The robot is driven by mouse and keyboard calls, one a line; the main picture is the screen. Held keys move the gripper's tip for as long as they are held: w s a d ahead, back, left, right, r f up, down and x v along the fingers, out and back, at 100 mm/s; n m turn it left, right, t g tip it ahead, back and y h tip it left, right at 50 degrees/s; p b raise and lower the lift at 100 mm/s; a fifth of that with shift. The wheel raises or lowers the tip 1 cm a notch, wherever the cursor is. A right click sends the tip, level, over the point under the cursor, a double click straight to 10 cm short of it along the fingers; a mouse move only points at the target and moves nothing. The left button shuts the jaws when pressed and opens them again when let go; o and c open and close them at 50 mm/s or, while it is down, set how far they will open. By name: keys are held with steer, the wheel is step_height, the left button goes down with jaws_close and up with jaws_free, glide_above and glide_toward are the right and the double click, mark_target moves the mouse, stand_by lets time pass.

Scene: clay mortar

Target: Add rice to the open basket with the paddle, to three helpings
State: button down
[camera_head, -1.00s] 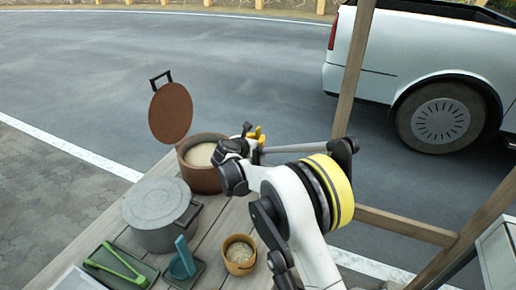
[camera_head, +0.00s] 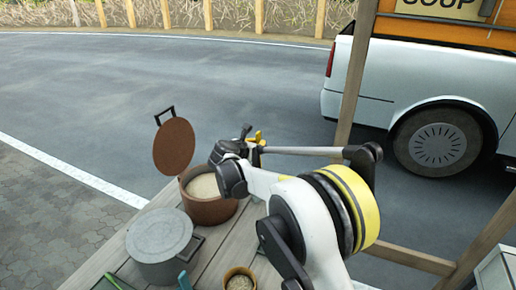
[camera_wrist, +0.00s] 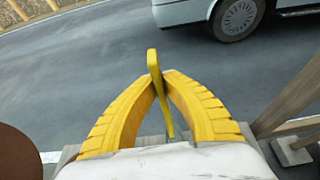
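A brown round container (camera_head: 207,212) stands on the table with its lid (camera_head: 174,147) raised; pale rice (camera_head: 205,186) shows inside. A small tan basket (camera_head: 229,273), open at the top with grain in it, is cut off by the bottom edge. Which of the two the task means, I cannot tell. My gripper (camera_head: 254,140) is up beyond the brown container, to its upper right. In the wrist view my gripper's yellow fingers (camera_wrist: 158,82) close around a thin yellow paddle (camera_wrist: 153,58). Whether the paddle carries rice cannot be seen.
A grey lidded pot (camera_head: 160,236) stands left of the brown container. A teal item (camera_head: 184,281) and a green item (camera_head: 115,282) are partly cut off at the bottom. A wooden post (camera_head: 357,75) and a white truck (camera_head: 420,75) are to the right.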

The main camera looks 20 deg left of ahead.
mark_target(258, 132)
steer(key=shift+r+p, duration=1.45)
steer(key=shift+r, duration=1.6)
